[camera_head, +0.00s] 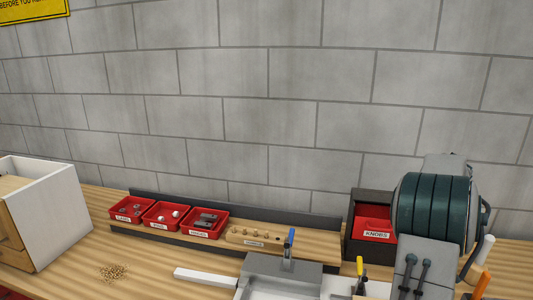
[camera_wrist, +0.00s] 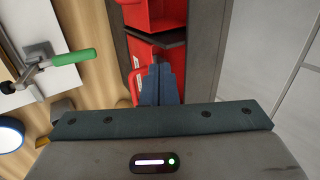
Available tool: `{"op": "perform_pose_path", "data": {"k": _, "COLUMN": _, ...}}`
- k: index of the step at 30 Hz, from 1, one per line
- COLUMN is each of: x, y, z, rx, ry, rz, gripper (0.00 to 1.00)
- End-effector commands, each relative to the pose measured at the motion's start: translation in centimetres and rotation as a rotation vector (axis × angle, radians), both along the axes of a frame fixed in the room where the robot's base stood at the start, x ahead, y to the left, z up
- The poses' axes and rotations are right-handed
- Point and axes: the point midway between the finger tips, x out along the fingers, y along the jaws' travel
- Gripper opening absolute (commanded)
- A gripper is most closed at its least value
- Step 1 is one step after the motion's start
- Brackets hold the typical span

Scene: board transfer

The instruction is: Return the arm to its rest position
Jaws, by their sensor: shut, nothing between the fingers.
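My gripper (camera_wrist: 158,70) shows in the wrist view. Its two dark blue fingers are together, with nothing between them. The fingers point toward red bins (camera_wrist: 150,62) in a dark rack; whether they touch anything I cannot tell. In the head view, a dark green ribbed body at the right edge of the bench looks like part of my arm. It hides some of the bench and wall behind it. The fingers cannot be made out there.
Red bins (camera_head: 168,215) with small parts stand along the wall. A wooden block with pegs (camera_head: 262,238) and a dark box with a red knobs drawer (camera_head: 373,225) are beside them. A white cabinet (camera_head: 52,210) stands left. A green-handled clamp (camera_wrist: 72,57) shows in the wrist view.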

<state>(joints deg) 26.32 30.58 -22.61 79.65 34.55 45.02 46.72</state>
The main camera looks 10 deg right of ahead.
Motion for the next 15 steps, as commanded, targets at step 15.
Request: {"op": "perform_pose_path", "data": {"k": 15, "x": -8.4, "y": 24.0, "z": 5.0, "rx": -0.179, "ry": 0.121, "rz": 0.744, "gripper": 0.0}}
